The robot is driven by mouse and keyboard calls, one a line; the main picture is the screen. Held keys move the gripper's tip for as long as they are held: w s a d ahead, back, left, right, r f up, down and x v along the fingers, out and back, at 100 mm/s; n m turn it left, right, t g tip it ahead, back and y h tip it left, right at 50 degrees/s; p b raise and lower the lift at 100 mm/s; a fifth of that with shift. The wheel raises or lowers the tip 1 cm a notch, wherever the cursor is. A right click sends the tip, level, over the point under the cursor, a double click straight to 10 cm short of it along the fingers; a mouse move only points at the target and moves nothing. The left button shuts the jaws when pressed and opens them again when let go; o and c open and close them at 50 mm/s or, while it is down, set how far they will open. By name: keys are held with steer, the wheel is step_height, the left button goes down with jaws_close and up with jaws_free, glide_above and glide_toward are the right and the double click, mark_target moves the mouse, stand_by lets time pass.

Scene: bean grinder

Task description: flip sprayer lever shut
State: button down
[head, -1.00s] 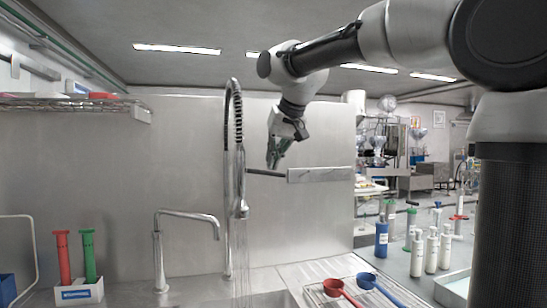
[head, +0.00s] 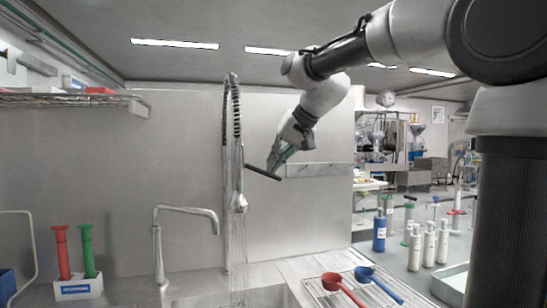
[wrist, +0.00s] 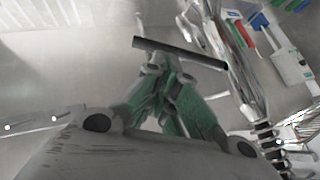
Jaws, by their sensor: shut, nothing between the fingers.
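The sprayer (head: 237,185) hangs upright from the coiled tap hose over the sink, and thin streams of water fall below it. Its dark lever (head: 262,172) sticks out to the right, its free end lower in the head view. In the wrist view the lever (wrist: 180,52) lies across, just beyond my fingertips, with the sprayer at its right end. My gripper (head: 274,164) has green fingers and is shut and empty. It is right at the lever's outer part; I cannot tell whether they touch. The fingertips also show in the wrist view (wrist: 162,66).
A curved tap (head: 186,209) stands left of the sprayer. A red scoop (head: 342,287) and a blue scoop (head: 378,281) lie on the drainboard. Several bottles (head: 428,244) stand at right. A wall strip (head: 318,169) is behind my gripper. A white holder (head: 78,289) has red and green tools.

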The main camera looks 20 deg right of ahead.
steer(key=shift+f, duration=1.05)
steer(key=shift+r, duration=0.15)
steer(key=shift+r, duration=0.7)
steer(key=shift+w+d+r, duration=0.1)
steer(key=shift+r, duration=0.2)
steer(key=s+d+r, duration=0.5)
steer(key=d+r, duration=0.2)
steer(key=r, duration=0.1)
steer(key=shift+d+r, duration=0.25)
steer(key=shift+r, duration=0.15)
